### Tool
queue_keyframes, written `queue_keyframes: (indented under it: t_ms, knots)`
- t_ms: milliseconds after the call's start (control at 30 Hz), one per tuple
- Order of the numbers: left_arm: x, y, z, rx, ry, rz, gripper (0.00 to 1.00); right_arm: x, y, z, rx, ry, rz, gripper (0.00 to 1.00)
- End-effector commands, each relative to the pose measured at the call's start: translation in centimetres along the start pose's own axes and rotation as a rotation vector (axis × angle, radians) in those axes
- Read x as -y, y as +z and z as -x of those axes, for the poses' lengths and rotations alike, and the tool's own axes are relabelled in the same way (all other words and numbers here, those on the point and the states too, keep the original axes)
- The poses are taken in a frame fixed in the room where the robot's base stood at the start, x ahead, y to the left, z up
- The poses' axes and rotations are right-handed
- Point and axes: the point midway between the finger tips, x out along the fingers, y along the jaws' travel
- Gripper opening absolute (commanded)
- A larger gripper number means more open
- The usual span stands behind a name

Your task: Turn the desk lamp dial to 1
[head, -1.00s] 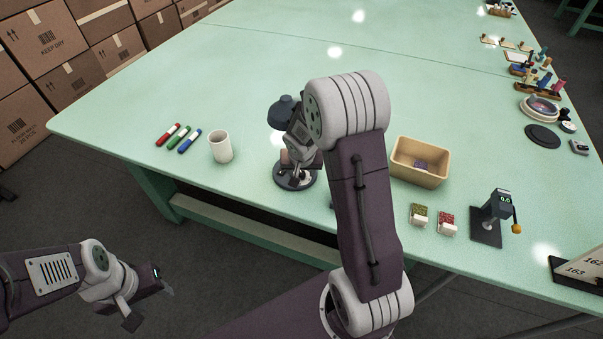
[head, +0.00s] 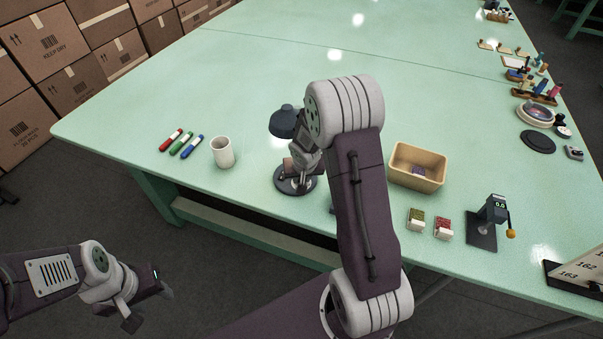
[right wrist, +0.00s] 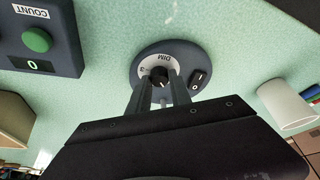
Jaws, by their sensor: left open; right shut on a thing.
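The desk lamp stands on the green table, with its dark shade (head: 283,122) and round base (head: 283,187) partly behind my right arm in the head view. In the right wrist view its base (right wrist: 180,57) carries a "DIM" label, a small black dial (right wrist: 160,76) and a rocker switch (right wrist: 199,81). My right gripper (right wrist: 158,92) is shut on the dial, one finger on each side. A pale mark shows on the dial, but I cannot read its setting surely. My left gripper (head: 150,306) is open and empty, off the table's front edge.
A white cup (head: 222,152) and several markers (head: 187,146) lie left of the lamp. A tan bin (head: 417,166) is to the right. In the right wrist view a counter box (right wrist: 40,40) with a green button shows 0. The table's middle is clear.

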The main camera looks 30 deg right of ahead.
Motion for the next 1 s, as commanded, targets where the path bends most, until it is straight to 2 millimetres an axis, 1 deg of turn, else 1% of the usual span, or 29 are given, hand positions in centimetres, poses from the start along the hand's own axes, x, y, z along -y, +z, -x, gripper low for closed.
queue_keyframes:
  t_ms: [33,167,200,300,400,500,700,833,1000]
  knots:
    - [0.0,-0.2,2.0,0.0,0.0,0.0,0.47,-0.1,-0.3,0.9,0.005,-0.012,0.029,0.0]
    - [-0.1,-0.6,5.9,0.0,0.0,0.0,0.47,-0.2,-0.4,1.5,0.007,-0.054,0.133,0.0]
    - [-0.1,-0.8,7.4,-0.001,0.0,0.0,0.47,-0.3,-0.5,1.6,0.009,-0.068,0.167,0.0]
    - [-0.2,-1.1,10.6,-0.001,0.0,0.0,0.47,-0.3,-0.5,1.6,0.007,-0.105,0.256,0.0]
    - [-0.3,-1.4,13.5,-0.001,0.0,0.0,0.47,-0.4,-0.5,1.5,0.006,-0.142,0.343,0.0]
    - [-0.3,-1.7,16.0,-0.001,0.0,0.0,0.47,-0.4,-0.5,1.3,0.003,-0.177,0.428,0.0]
    - [-0.4,-2.0,19.7,0.0,0.0,0.0,0.47,-0.4,-0.5,0.9,-0.002,-0.24,0.576,0.0]
    - [-0.4,-2.2,21.3,0.0,0.0,0.0,0.47,-0.4,-0.4,0.7,-0.002,-0.272,0.655,0.0]
    - [-0.4,-2.3,22.3,0.0,0.0,0.0,0.47,-0.4,-0.4,0.3,-0.005,-0.303,0.729,0.0]
